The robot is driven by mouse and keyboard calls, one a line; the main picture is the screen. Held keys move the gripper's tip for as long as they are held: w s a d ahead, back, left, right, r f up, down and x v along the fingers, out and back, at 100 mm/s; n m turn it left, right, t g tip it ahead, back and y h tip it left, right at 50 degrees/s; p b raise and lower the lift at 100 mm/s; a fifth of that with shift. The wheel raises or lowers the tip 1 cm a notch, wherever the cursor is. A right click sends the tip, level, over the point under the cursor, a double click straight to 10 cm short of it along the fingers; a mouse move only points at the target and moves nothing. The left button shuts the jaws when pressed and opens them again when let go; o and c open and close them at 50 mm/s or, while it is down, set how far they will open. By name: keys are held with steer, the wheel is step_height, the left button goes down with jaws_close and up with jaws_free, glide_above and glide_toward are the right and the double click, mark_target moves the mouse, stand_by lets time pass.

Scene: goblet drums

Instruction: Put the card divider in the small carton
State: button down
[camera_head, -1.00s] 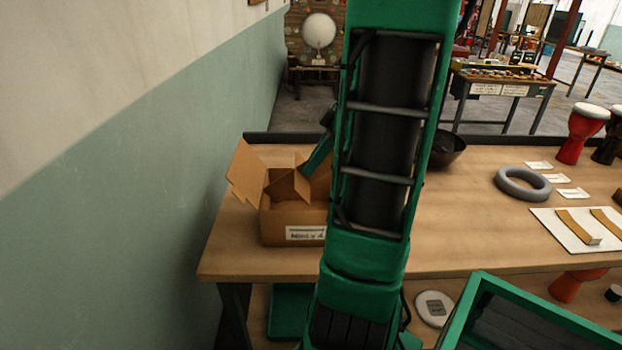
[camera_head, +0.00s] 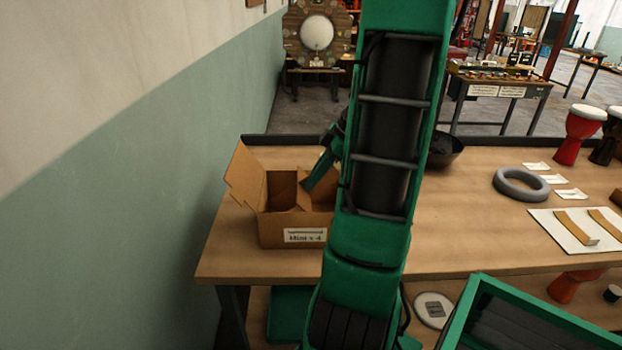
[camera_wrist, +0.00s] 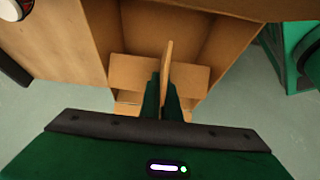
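The small carton (camera_head: 275,232) stands open on the left end of the workbench, with a flap raised at its left and a label on its front. My gripper (camera_head: 308,184) reaches down at the carton's opening from the right, partly hidden behind my arm. The brown card divider (camera_head: 291,188) shows at its fingertips, within the carton's opening. In the wrist view, my gripper (camera_wrist: 164,88) is shut on the upright panel of the divider (camera_wrist: 167,65), whose cross panel spreads to both sides. The carton (camera_wrist: 210,40) surrounds it there. How deep the divider sits is unclear.
The bench top (camera_head: 450,225) is clear right of my arm. A dark bowl (camera_head: 445,150), a grey ring (camera_head: 520,184), paper cards and a white sheet (camera_head: 572,230) lie farther right. The green wall (camera_head: 130,220) is close on the left.

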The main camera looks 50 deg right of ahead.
steer(key=shift+f, duration=0.6)
steer(key=c, duration=2)
jaws_free()
